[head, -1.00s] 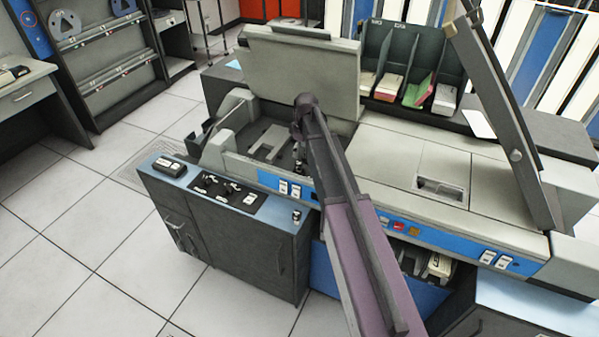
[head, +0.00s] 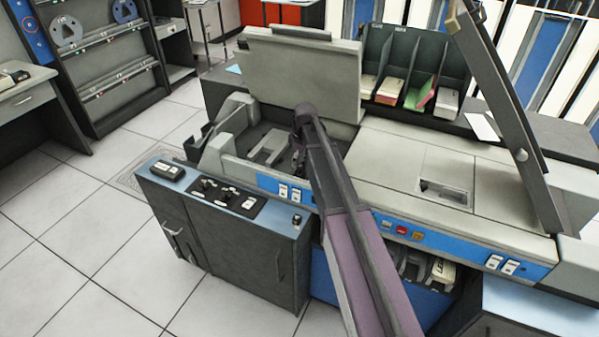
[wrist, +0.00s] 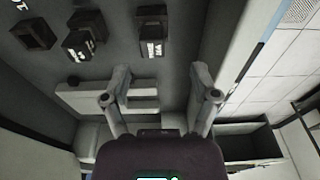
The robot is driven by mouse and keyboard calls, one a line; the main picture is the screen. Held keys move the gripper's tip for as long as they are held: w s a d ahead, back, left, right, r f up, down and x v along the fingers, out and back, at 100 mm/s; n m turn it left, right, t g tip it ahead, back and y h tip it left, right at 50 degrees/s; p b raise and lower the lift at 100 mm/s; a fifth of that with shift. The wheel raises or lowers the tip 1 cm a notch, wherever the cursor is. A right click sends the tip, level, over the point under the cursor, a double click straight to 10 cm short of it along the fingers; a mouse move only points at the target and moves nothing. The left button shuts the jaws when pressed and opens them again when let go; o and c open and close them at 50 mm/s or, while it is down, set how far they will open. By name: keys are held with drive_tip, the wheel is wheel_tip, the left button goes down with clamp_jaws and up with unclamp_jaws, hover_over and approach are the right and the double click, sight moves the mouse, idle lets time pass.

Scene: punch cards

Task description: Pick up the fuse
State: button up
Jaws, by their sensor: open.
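I cannot pick out the fuse for sure. In the wrist view, dark blocks with white lettering sit on a dark grey panel: one block (wrist: 152,32) is ahead of the fingers, another (wrist: 84,38) is to the left, and an open-topped dark block (wrist: 32,36) is farther left. My gripper (wrist: 160,86) is open, with nothing visible between its fingers. In the head view my arm reaches into the machine's open bay (head: 268,150), and the gripper is mostly hidden behind the arm. A small dark cylinder (head: 297,219) stands on the blue-topped cabinet's corner; I cannot tell what it is.
A raised grey lid (head: 300,75) stands behind the bay. A tilted dark panel (head: 495,110) rises at the right. A card rack (head: 455,70) stands behind. The blue-topped cabinet (head: 170,190) is in front. The floor (head: 70,230) at left is clear.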

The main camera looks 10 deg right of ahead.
sight(299, 166)
drive_tip(key=shift+w+d+f+b, duration=0.15)
drive_tip(key=shift+f+b, duration=0.75)
drive_tip(key=shift+f, duration=0.05)
drive_tip(key=shift+w+d+f+b, duration=0.1)
drive_tip(key=shift+w+f+b, duration=0.05)
drive_tip(key=shift+f+b, duration=0.75)
drive_tip(key=shift+a+f+b, duration=0.1)
drive_tip(key=shift+f+b, duration=0.6)
drive_tip(key=shift+f, duration=0.05)
clamp_jaws()
